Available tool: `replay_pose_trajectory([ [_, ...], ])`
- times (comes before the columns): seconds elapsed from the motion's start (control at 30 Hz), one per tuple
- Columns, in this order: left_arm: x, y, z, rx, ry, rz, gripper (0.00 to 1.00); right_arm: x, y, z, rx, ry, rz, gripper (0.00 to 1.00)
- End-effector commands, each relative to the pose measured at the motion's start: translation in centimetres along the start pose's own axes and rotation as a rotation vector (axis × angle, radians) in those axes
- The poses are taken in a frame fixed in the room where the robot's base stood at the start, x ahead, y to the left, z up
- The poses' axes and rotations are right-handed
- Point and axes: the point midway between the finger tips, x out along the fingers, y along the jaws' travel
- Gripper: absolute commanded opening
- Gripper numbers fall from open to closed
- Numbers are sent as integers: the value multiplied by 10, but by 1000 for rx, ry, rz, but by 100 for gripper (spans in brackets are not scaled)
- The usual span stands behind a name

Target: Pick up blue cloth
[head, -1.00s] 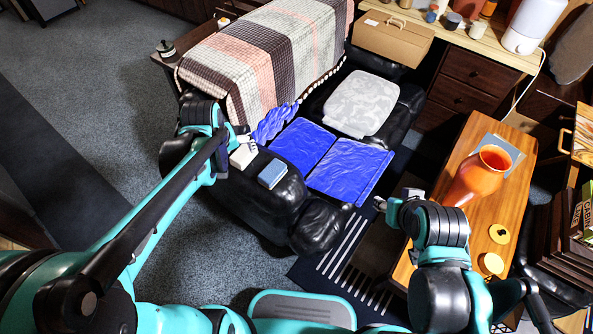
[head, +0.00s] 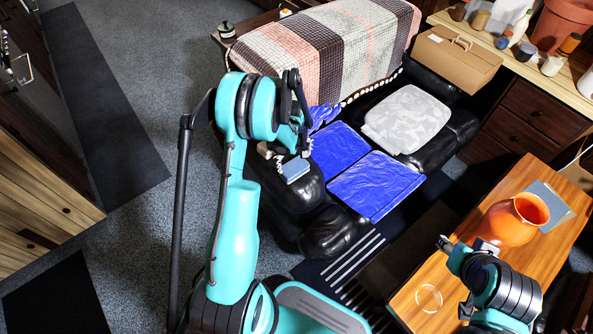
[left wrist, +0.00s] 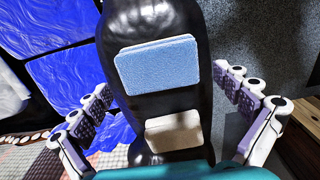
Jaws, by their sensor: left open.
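A light blue folded cloth (head: 295,169) lies flat on the black sofa armrest. In the left wrist view the cloth (left wrist: 157,64) is a thick rectangle with a pale beige block (left wrist: 173,131) beside it. My left gripper (left wrist: 168,88) is open, its fingers spread on either side of the armrest, with nothing between them touching the cloth. In the head view my left gripper (head: 289,150) is above the armrest and partly hides the beige block. My right gripper (head: 447,244) is by the wooden table; its opening is unclear.
Shiny deep blue sheets (head: 375,185) cover the sofa seat beside the armrest. A grey patterned cushion (head: 407,118) and a plaid blanket (head: 330,45) are further back. An orange vase (head: 508,226) stands on the wooden table (head: 455,270) near my right arm.

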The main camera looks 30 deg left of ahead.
Motion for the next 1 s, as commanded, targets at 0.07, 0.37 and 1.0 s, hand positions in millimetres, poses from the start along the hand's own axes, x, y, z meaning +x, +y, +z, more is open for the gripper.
replay_pose_trajectory([
  [0.07, 9, 0, 0, 1, 0, 0, 100, 5, 0, 3, 0, 0, 0, 42],
  [0.37, 50, 2, -2, 2, 1, 1, 100, 22, 0, 16, 0, 0, 0, 42],
  [1.0, 49, 2, -2, 2, 1, 1, 61, 21, 0, 15, 0, 0, 0, 42],
])
